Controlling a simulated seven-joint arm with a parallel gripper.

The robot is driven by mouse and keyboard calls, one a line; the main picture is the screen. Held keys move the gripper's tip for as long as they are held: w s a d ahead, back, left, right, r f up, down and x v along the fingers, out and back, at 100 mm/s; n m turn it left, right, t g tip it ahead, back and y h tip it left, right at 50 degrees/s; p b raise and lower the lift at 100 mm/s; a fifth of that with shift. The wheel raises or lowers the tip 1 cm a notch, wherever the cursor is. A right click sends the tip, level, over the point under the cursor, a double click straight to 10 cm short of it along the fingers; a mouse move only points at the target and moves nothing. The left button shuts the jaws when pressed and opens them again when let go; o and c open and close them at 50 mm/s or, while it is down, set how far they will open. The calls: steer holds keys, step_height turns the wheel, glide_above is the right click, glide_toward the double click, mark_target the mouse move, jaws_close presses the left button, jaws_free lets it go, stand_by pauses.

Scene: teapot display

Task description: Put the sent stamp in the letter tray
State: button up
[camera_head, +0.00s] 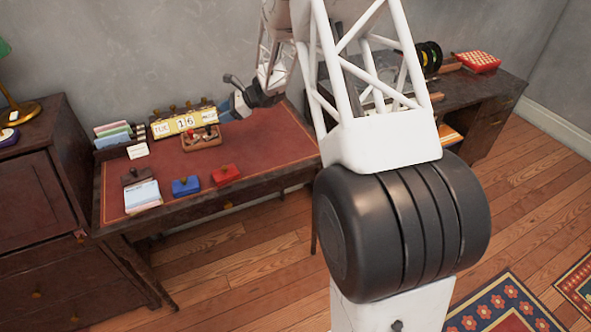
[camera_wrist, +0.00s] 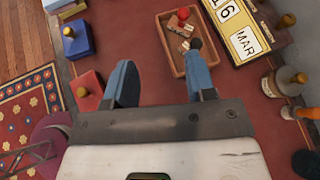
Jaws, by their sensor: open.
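A small wooden tray (camera_head: 203,148) stands on the desk in front of the calendar. It also shows in the wrist view (camera_wrist: 164,46). In it lie small pieces with pale labels, one with a red knob (camera_wrist: 183,13); the lettering is unreadable, so I cannot tell which is the sent stamp. My gripper (camera_wrist: 160,55) is open and empty. In the wrist view its right fingertip overlaps the tray and its left finger lies left of it. In the head view my gripper (camera_head: 235,93) is above the desk near the calendar. I cannot clearly identify the letter tray; papers (camera_head: 142,194) lie at the front left.
A blue block (camera_head: 186,186) and a red block (camera_head: 227,173), each with a knob, stand near the front edge. A letter rack (camera_head: 118,135) is at the back left. The desk's middle right is clear.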

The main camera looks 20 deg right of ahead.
steer(key=s+a+r+n+g+h, duration=0.1)
steer(key=s+r+n+h, duration=0.15)
steer(key=s+r, duration=0.5)
steer(key=s+a+r+n+g+h, duration=0.15)
steer(key=s+r+n, duration=0.25)
steer(key=s, duration=0.6)
steer(key=s+a+r+n+g+h, duration=0.1)
steer(key=s+r+n, duration=0.4)
steer(key=s, duration=0.4)
steer(key=s+d+r+n+h, duration=0.1)
steer(key=s+n+h, duration=0.1)
steer(key=s, duration=0.8)
steer(key=s+d+r+n+t+h, duration=0.1)
steer(key=s+d+r+n+h, duration=0.1)
steer(key=s, duration=0.8)
steer(key=s+d+r+n+h, duration=0.1)
steer(key=s+n, duration=0.3)
steer(key=s, duration=0.6)
steer(key=shift+d+r+n+t+h, duration=0.15)
steer(key=shift+r+n+t+h, duration=0.15)
steer(key=shift+h, duration=0.6)
